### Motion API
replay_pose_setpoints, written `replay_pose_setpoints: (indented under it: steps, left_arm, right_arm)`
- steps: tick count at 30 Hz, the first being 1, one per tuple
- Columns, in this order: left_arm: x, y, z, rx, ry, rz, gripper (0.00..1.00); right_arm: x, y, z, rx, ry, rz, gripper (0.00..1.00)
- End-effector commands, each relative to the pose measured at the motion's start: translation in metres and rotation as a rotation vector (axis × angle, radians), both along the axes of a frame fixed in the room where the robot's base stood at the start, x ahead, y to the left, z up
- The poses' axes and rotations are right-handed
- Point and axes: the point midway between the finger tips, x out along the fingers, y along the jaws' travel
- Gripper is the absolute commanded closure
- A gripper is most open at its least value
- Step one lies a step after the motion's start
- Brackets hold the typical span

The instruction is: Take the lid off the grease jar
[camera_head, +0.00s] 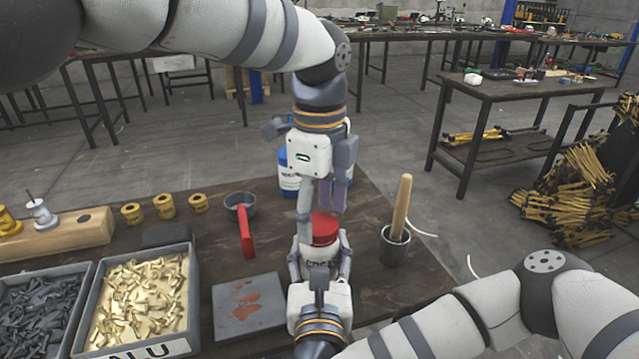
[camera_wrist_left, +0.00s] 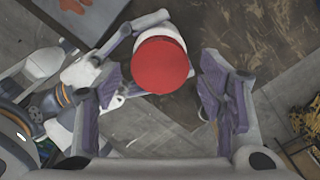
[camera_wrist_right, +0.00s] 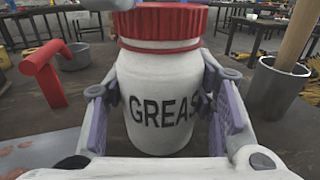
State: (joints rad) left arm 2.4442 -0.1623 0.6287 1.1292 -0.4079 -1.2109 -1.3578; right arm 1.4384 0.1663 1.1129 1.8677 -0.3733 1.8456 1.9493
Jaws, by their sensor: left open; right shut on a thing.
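The white grease jar (camera_head: 318,256) with its red lid (camera_head: 325,228) stands upright on the dark bench. The lid is on the jar. My right gripper (camera_head: 320,268) is shut on the jar's body from the front, a finger on each side, and the GREASE lettering (camera_wrist_right: 165,112) shows between them. My left gripper (camera_head: 325,205) is open and points down just above the lid, not holding it. In the left wrist view the round lid (camera_wrist_left: 160,65) shows between and slightly beyond the spread fingers. The left gripper covers part of the lid's far side in the head view.
A grey cup with a wooden-handled tool (camera_head: 397,245) stands right of the jar. A red-handled pot (camera_head: 242,207) and a stained grey plate (camera_head: 248,306) are to the left. A blue container (camera_head: 288,170) stands behind. Bins of parts (camera_head: 140,300) fill the left.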

Motion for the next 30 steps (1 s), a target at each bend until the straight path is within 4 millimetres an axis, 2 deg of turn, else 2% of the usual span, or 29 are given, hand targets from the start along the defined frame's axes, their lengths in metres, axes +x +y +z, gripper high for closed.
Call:
replay_pose_setpoints:
  steps: [3,10,11,17,18,23,26,29,30]
  left_arm:
    - [-0.0002,-0.0001,-0.0092,0.0,0.0,0.001,0.37]
    - [0.0,-0.0001,-0.0108,0.0,-0.001,0.002,0.37]
    - [-0.0001,-0.0002,-0.0108,0.0,-0.001,0.002,0.39]
    - [0.0,-0.0001,-0.0107,0.0,0.0,0.002,0.85]
    - [0.0,-0.0001,-0.0107,0.0,0.0,0.002,0.88]
    - [0.0,0.0,-0.0107,0.001,0.0,0.033,0.88]
    - [0.0,0.0004,-0.0106,0.004,-0.002,0.24,0.88]
    - [0.0,0.0002,-0.0103,0.004,-0.004,0.641,0.88]
    - [0.0002,0.0002,-0.0099,0.004,-0.005,0.825,0.88]
  right_arm:
    - [0.0,-0.0001,-0.0005,-0.001,0.001,0.0,1.0]
    - [0.0,-0.0001,-0.0006,-0.001,0.001,0.0,1.0]
    - [0.0,-0.0001,-0.0006,-0.001,0.001,0.0,1.0]
    - [0.0,-0.0001,-0.0006,-0.001,0.001,0.0,1.0]
    - [0.0,-0.0001,-0.0006,-0.001,0.001,0.0,1.0]
    - [-0.0001,-0.0001,-0.0006,-0.001,0.001,0.0,1.0]
    - [-0.0001,-0.0001,-0.0006,-0.001,0.001,0.0,1.0]
    - [0.0,-0.0001,-0.0006,-0.001,0.001,0.0,1.0]
    - [0.0,-0.0001,-0.0006,-0.001,0.001,0.0,1.0]
